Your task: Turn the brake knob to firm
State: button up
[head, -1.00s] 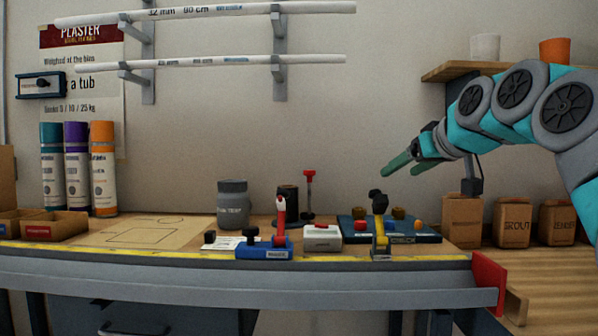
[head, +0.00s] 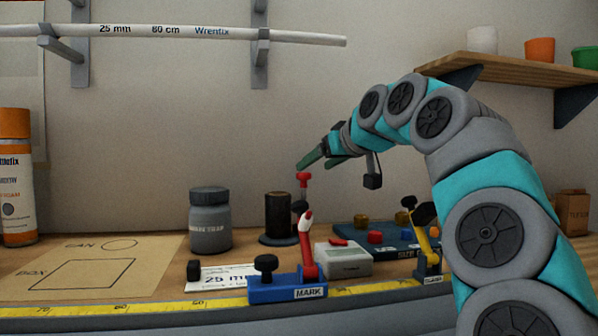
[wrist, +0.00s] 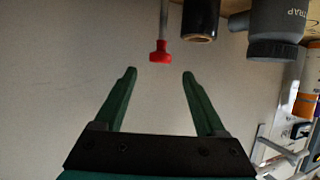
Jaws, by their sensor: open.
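No label reading brake or firm is legible, so I cannot tell which knob is the brake knob. A black knob (head: 266,263) stands on the left of the blue MARK block (head: 288,289), beside an upright red lever (head: 306,246). A red knob (head: 303,177) tops a thin rod behind the block. My gripper (head: 315,160) is open and empty, raised above the bench close to the red knob. In the wrist view, the red knob (wrist: 159,55) lies just beyond my gripper's (wrist: 159,74) fingertips, centred between them; no contact shows.
A yellow measuring tape (head: 210,304) runs along the bench front. A grey trap jar (head: 210,222), a dark cylinder (head: 279,217), a grey box (head: 343,261) and a dark blue board (head: 391,239) crowd the bench. A shelf (head: 510,69) is at upper right. Open wall lies behind my gripper.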

aim_at(307, 174)
jog(key=shift+x, duration=2.85)
grip_shut()
